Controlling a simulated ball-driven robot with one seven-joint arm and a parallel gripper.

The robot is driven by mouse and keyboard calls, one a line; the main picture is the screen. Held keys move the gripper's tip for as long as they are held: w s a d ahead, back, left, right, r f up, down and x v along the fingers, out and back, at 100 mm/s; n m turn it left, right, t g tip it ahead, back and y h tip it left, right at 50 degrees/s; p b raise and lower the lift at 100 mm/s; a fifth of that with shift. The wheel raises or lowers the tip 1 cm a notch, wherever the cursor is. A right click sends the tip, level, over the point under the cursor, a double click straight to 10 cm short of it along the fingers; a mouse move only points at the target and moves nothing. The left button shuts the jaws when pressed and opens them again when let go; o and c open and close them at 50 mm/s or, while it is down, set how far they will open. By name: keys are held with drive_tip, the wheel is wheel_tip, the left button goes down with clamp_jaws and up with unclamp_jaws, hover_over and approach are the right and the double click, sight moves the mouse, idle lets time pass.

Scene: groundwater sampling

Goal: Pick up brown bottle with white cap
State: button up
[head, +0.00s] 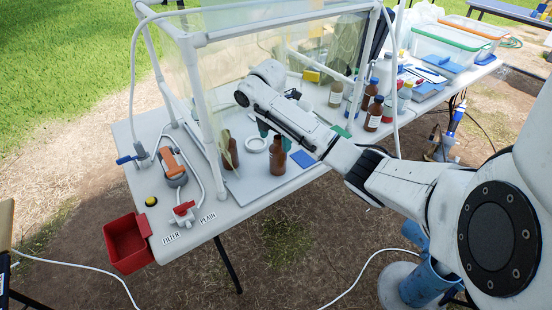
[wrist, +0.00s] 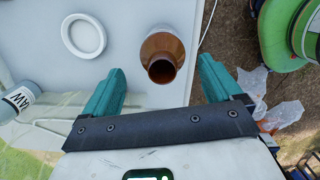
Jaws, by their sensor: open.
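A brown bottle (head: 278,158) stands upright and uncapped on the white table, near its front edge. In the wrist view its dark open mouth faces the camera, and the bottle (wrist: 165,48) lies between and just beyond my fingertips. My gripper (wrist: 162,72) is open and empty, with one teal finger on each side of the bottle's line. In the head view my gripper (head: 272,132) is partly hidden by my arm beside this bottle. A second brown bottle (head: 230,155) stands to its left behind the clear sheet. I cannot make out a white cap on either.
A white ring (head: 256,144) lies left of the bottle and also shows in the wrist view (wrist: 83,35). A white pipe frame (head: 208,125) with clear sheeting stands close by. Several brown bottles (head: 374,113) stand farther right. A red bin (head: 127,243) hangs at the left edge.

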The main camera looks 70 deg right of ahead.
sight(279, 152)
drive_tip(key=f, duration=0.4)
drive_tip(key=d+f, duration=0.1)
drive_tip(key=f, duration=0.2)
drive_tip(key=shift+s, duration=0.4)
drive_tip(key=c, duration=1.3)
